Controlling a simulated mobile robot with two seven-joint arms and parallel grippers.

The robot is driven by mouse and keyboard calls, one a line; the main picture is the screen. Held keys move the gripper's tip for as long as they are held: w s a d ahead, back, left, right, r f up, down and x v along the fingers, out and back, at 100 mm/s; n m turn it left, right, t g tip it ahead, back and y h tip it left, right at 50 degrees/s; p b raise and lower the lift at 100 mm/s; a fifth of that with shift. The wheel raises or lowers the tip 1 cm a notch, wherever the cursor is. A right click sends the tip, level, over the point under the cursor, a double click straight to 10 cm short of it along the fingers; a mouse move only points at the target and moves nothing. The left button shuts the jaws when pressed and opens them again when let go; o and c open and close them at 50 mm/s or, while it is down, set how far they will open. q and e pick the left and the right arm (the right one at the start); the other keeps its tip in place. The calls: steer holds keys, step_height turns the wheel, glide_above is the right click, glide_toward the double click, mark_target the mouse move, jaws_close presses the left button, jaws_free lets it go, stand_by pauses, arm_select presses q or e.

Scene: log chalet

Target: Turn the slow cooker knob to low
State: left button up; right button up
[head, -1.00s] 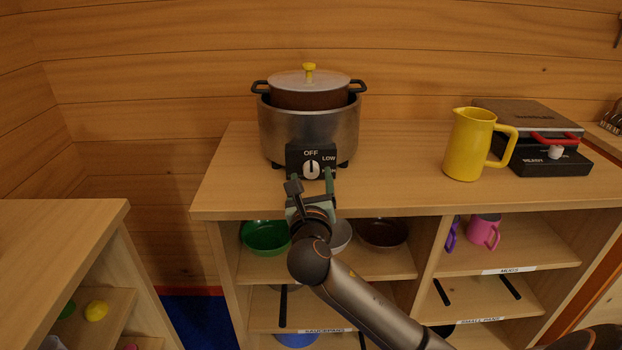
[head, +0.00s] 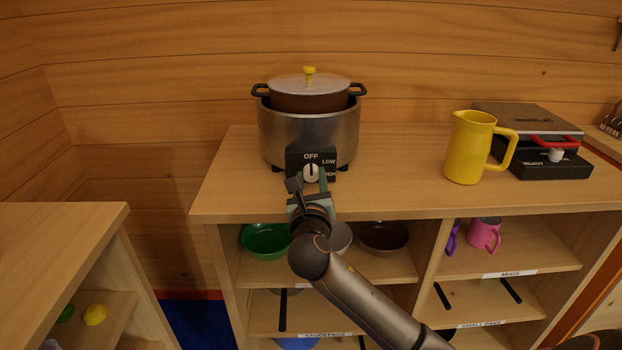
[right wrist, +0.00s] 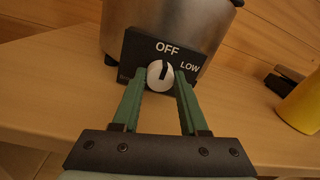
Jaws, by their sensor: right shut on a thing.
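The slow cooker (head: 309,135) stands on the wooden counter, a metal pot with a brown inner pot and a yellow-knobbed lid. Its black control panel (head: 296,157) faces me, with OFF at the top and LOW to the upper right. The white knob (head: 311,173) also shows in the right wrist view (right wrist: 158,84); its dark mark points up, close to OFF. My right gripper (right wrist: 161,80) is shut on the knob, one green finger on each side. It also shows in the head view (head: 309,184). My left gripper is not in view.
A yellow pitcher (head: 467,148) and a black appliance with a red handle (head: 540,150) stand to the right on the counter (head: 400,165). Below are shelves with bowls and mugs. The counter between cooker and pitcher is clear.

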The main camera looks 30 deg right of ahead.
jaws_close()
steer(key=m+p, duration=0.2)
steer(key=p, duration=0.1)
steer(key=shift+r, duration=0.15)
steer(key=shift+m+p, duration=0.75)
steer(key=shift+m, duration=0.35)
steer(key=shift+m+p, duration=0.55)
steer(key=shift+m, duration=0.35)
steer(key=shift+m+p, duration=0.5)
steer(key=shift+m, duration=1.4)
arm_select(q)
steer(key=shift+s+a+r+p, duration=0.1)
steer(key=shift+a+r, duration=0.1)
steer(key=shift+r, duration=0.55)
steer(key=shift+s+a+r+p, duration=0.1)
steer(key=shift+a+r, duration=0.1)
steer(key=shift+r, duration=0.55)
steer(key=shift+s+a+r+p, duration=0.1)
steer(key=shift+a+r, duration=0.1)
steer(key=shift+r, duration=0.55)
arm_select(e)
steer(key=shift+m, duration=0.8)
